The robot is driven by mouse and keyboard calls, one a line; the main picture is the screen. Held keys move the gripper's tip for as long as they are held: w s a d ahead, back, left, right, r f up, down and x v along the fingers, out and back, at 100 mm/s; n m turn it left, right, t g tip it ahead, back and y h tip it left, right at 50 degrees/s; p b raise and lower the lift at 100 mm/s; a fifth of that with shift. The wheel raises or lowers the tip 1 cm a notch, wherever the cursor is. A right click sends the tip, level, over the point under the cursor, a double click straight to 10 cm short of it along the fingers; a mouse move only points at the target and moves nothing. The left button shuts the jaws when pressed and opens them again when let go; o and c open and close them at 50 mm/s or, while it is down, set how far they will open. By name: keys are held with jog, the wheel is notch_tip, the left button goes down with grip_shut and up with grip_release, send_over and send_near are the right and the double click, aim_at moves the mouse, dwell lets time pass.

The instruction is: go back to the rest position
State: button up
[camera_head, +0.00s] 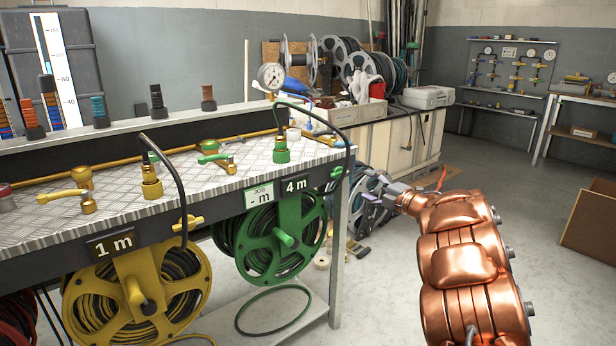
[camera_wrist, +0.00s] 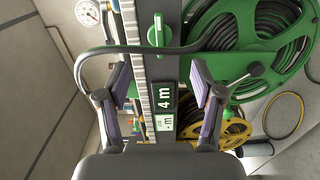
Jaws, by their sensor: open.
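My gripper (camera_head: 378,198) is at the end of my copper-coloured arm in the head view, right of the bench's near end. It is apart from the bench. In the wrist view my gripper (camera_wrist: 162,90) is open, with its two fingers spread wide and nothing held between them. Beyond the fingers lie the bench edge with the "4 m" sign (camera_wrist: 165,103), a green handle (camera_wrist: 158,30) and the green hose reel (camera_wrist: 250,40).
The workbench (camera_head: 120,200) carries valves and a pressure gauge (camera_head: 271,76). A yellow reel (camera_head: 140,295) and a green reel (camera_head: 270,238) hang below its front edge. A grey reel (camera_head: 368,200) stands behind my gripper. A brown panel (camera_head: 590,222) is at right.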

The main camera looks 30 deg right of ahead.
notch_tip(320, 180, up, 12)
jog(key=d+m+g+h+p, duration=0.1)
jog(key=d+m+h+p, duration=0.1)
jog(key=m+h+p, duration=0.55)
jog(key=s+a+r+m+g+h+p, duration=0.2)
jog(key=s+r+m+g+h+p, duration=0.2)
jog(key=s+r+m+h, duration=0.15)
jog(key=s+a+f+m+g+y+p, duration=0.1)
jog(key=s+a+m+g+y+p, duration=0.2)
jog(key=s+a, duration=1.5)
jog(key=s+a+m+g+y+p, duration=0.4)
jog(key=s+a+g+p, duration=0.7)
jog(key=s+a, duration=0.7)
jog(key=s+y+p, duration=0.1)
jog(key=s+y, duration=0.1)
jog(key=s, duration=0.5)
jog(key=shift+a+f+p, duration=0.3)
jog(key=shift+a+f, duration=0.1)
